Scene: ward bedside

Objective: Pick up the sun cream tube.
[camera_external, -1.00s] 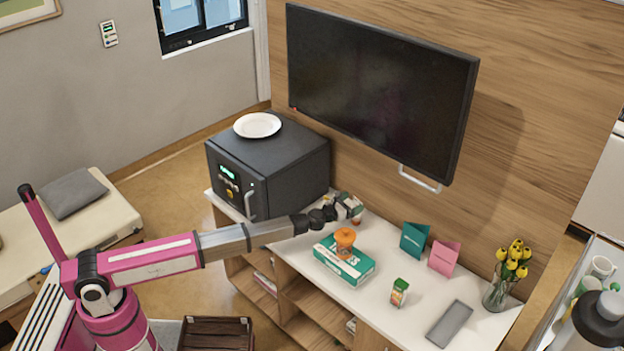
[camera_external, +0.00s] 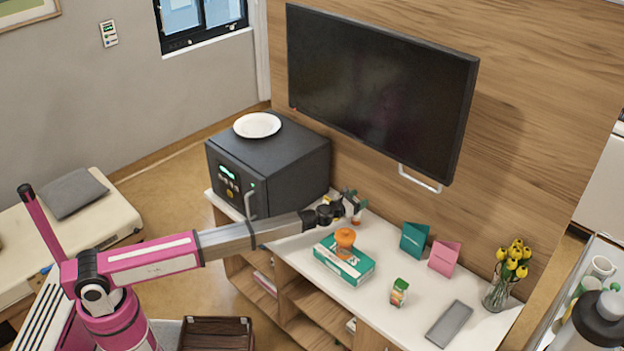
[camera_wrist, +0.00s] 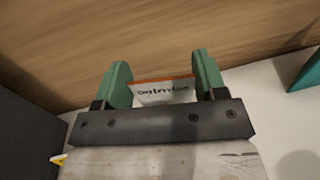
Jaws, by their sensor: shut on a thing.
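The sun cream tube (camera_wrist: 162,92) shows in the wrist view as a white piece with an orange edge and dark, upside-down print. It sits between the two green fingers of my gripper (camera_wrist: 163,74), which is shut on it. In the external view my gripper (camera_external: 355,203) is at the back of the white counter, to the right of the black microwave. Only a small part of the tube (camera_external: 358,215) shows there, below the fingers. I cannot tell how far it is above the counter.
The microwave (camera_external: 270,165) is close on the left. Green (camera_external: 414,240) and pink (camera_external: 444,258) cards and a small green-topped carton (camera_external: 399,292) stand to the right.

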